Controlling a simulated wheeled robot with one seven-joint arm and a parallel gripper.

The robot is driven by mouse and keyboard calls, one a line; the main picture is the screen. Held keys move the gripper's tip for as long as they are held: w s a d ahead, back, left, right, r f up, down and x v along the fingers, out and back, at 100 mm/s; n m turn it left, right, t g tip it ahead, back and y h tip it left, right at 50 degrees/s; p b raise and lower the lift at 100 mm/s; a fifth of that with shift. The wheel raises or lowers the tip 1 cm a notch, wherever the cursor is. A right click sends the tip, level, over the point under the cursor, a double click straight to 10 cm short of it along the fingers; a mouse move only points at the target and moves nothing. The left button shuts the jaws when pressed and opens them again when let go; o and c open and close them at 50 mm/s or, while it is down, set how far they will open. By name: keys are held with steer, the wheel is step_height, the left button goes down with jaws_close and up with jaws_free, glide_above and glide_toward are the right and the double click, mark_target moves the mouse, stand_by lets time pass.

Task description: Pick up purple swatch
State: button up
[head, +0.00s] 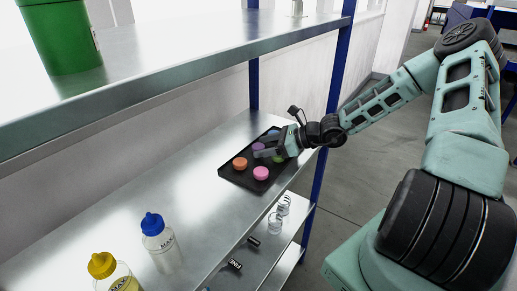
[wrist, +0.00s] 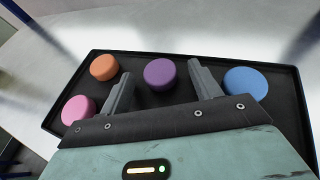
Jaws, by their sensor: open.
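The purple swatch (wrist: 160,75) is a round purple disc lying on a black tray (wrist: 214,70). In the wrist view it sits between and slightly beyond the two fingers of my gripper (wrist: 162,88), with space on both sides. My gripper is open and empty. In the head view my gripper (head: 270,146) reaches over the tray (head: 234,180) from the right, and the purple swatch (head: 258,146) shows just at its fingertips.
On the tray are an orange swatch (wrist: 104,67), a pink swatch (wrist: 78,109) and a blue swatch (wrist: 245,84); a green one (head: 278,158) shows partly beside my gripper. Bottles with blue (head: 152,224) and yellow caps (head: 102,265) stand at the front left. An upper shelf (head: 180,75) overhangs.

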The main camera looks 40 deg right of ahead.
steer(key=c, duration=1.1)
steer(key=shift+o, duration=0.2)
